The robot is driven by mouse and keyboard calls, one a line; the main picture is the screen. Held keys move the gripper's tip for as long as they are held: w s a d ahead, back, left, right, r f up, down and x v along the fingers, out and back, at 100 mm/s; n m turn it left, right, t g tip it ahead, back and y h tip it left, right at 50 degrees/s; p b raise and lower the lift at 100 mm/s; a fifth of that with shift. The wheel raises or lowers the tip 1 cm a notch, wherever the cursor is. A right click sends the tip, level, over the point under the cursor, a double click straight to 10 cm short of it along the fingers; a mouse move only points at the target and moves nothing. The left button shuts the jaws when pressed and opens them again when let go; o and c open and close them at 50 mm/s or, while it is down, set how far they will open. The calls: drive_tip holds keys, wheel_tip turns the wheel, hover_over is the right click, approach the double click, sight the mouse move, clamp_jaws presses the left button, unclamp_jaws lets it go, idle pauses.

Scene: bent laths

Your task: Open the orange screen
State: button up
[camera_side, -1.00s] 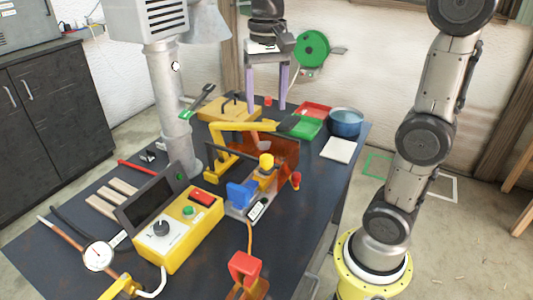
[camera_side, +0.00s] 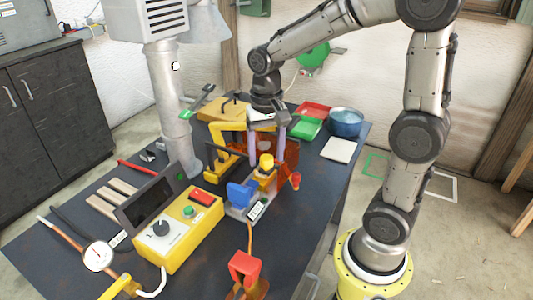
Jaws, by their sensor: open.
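The orange screen (camera_side: 289,158) is a see-through orange panel at the middle of the bench, behind the blue and yellow machine (camera_side: 243,194). My gripper (camera_side: 265,154) points down with its two pale purple fingers spread apart and empty. It is over the machine, and the fingers overlap the screen in the picture. I cannot tell whether a finger touches the screen. The gripper and fingers hide part of the screen's upper and left portion.
A yellow control box (camera_side: 178,235) with a dark display stands in front left. A grey column (camera_side: 172,110) rises at the left. A red tray (camera_side: 313,110), green tray (camera_side: 305,129), blue bowl (camera_side: 345,122) and white pad (camera_side: 337,148) are at the back right. The right bench edge is fairly clear.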

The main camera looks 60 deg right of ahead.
drive_tip(key=shift+f, duration=0.2)
clamp_jaws()
idle(0.3)
drive_tip(key=shift+r, duration=0.1)
idle(1.0)
